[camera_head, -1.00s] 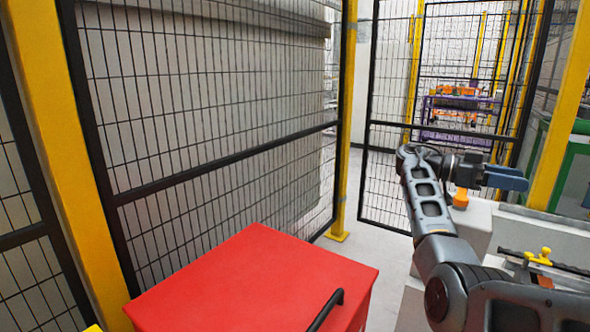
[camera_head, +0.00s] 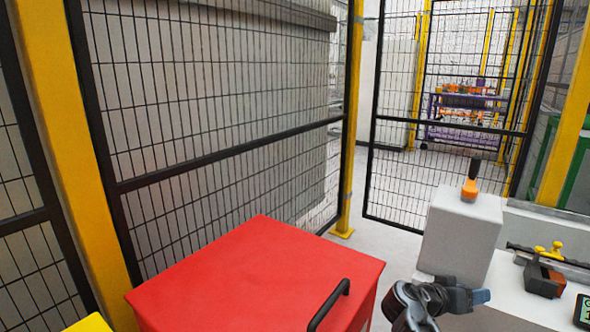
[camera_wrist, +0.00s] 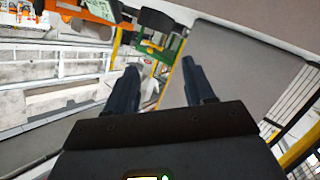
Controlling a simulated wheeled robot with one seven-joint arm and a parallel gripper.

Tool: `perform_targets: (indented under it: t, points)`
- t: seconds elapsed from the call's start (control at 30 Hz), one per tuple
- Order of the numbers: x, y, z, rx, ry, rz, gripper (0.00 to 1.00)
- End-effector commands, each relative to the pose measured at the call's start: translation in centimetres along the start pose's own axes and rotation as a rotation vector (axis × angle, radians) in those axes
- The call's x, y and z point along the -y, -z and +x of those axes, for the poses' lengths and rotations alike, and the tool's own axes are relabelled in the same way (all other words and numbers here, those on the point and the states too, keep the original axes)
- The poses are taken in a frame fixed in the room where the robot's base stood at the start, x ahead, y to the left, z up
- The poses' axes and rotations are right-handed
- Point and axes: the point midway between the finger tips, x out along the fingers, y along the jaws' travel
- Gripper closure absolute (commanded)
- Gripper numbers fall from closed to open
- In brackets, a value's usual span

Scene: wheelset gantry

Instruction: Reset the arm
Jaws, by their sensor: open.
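My arm reaches in from the bottom edge in the head view. My gripper (camera_head: 482,297) is low at the lower right, to the right of the red cabinet and in front of the grey block. In the wrist view its two dark blue fingers (camera_wrist: 163,90) stand apart with nothing between them. The gripper is open and empty.
A red cabinet (camera_head: 250,275) with a black handle stands left of my arm. A grey block (camera_head: 462,235) carries an orange and black tool (camera_head: 470,180). A dark device with yellow knobs (camera_head: 545,278) lies on the right bench. Mesh fence (camera_head: 220,120) closes the left.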

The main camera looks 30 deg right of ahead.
Motion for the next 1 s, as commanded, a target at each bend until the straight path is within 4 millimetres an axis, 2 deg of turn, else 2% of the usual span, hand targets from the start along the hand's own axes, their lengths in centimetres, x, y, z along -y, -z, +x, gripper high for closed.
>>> perform_targets:
  t: [0.03, 0.2, 0.33, 0.47, 0.6, 0.73, 0.9, 1.0]
  points:
    - [0.7, -2.9, -0.7, -0.011, 0.073, -0.045, 0.47]
    - [2.3, -10.0, -3.9, -0.057, 0.335, -0.171, 0.47]
    - [2.4, -15.0, -7.0, -0.097, 0.531, -0.248, 0.47]
    - [1.6, -19.5, -10.7, -0.141, 0.724, -0.307, 0.47]
    - [-0.5, -23.4, -15.0, -0.193, 0.923, -0.347, 0.47]
    - [-3.3, -26.1, -19.0, -0.24, 1.097, -0.36, 0.47]
    - [-8.2, -28.0, -24.1, -0.302, 1.303, -0.339, 0.47]
    - [-11.6, -28.3, -26.8, -0.335, 1.41, -0.307, 0.47]
